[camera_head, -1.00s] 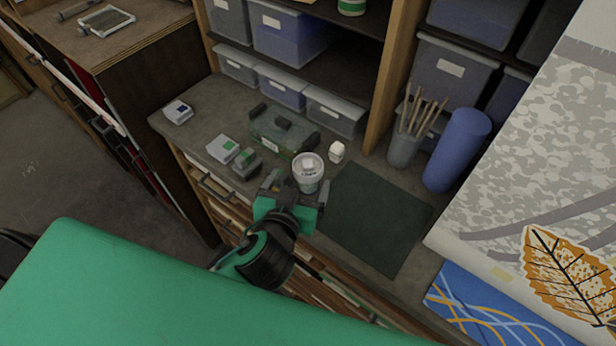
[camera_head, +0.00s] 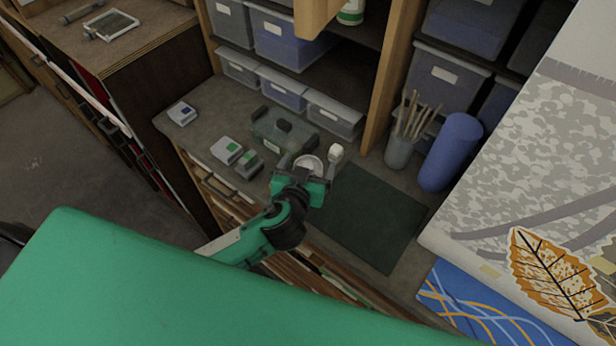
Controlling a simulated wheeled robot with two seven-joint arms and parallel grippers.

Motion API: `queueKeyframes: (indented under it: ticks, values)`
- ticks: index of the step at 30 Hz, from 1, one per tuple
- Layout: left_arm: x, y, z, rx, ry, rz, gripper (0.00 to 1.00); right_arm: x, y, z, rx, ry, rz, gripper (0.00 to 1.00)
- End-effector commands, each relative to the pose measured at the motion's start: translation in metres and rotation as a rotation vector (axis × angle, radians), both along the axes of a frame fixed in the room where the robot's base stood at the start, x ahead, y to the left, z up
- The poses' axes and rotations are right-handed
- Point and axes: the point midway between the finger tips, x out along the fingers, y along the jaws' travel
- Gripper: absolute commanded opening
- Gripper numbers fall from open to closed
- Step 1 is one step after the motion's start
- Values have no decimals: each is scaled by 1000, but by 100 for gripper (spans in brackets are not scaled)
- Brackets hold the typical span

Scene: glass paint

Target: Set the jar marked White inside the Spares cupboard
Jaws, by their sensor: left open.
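A pale, round-lidded jar (camera_head: 311,163) stands on the grey worktop behind the dark green mat; its marking is too small to read, so I cannot tell if it is the White one. My left gripper (camera_head: 305,168) is open right at this jar, with its fingers at the jar's sides and its body hiding the lower part. Whether the fingers touch it I cannot tell. A small white bottle (camera_head: 336,153) stands close by on the right. I see no readable Spares label on any cupboard. My right gripper is not in view.
Lidded bins (camera_head: 334,116) line the back. A brush pot (camera_head: 399,152) and a blue roll (camera_head: 450,152) stand right. The green mat (camera_head: 370,215) is bare. A wooden piece (camera_head: 316,14) juts in at the top.

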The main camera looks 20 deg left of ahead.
Motion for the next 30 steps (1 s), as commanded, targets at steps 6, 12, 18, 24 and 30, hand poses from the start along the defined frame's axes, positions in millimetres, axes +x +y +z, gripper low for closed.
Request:
queueKeyframes:
  ticks: [6, 12, 18, 24, 30]
  values:
    - [0, 0, 0, 0, 0, 0, 59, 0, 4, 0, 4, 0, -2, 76]
    - [0, 0, 0, 0, 0, 0, 20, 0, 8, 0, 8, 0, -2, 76]
    - [0, 0, 1, -1, -1, 0, 13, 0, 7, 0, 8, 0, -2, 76]
    - [0, -1, 8, -2, -3, 0, 13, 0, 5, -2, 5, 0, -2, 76]
    - [0, -1, 35, -6, -5, 1, 13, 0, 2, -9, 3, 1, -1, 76]
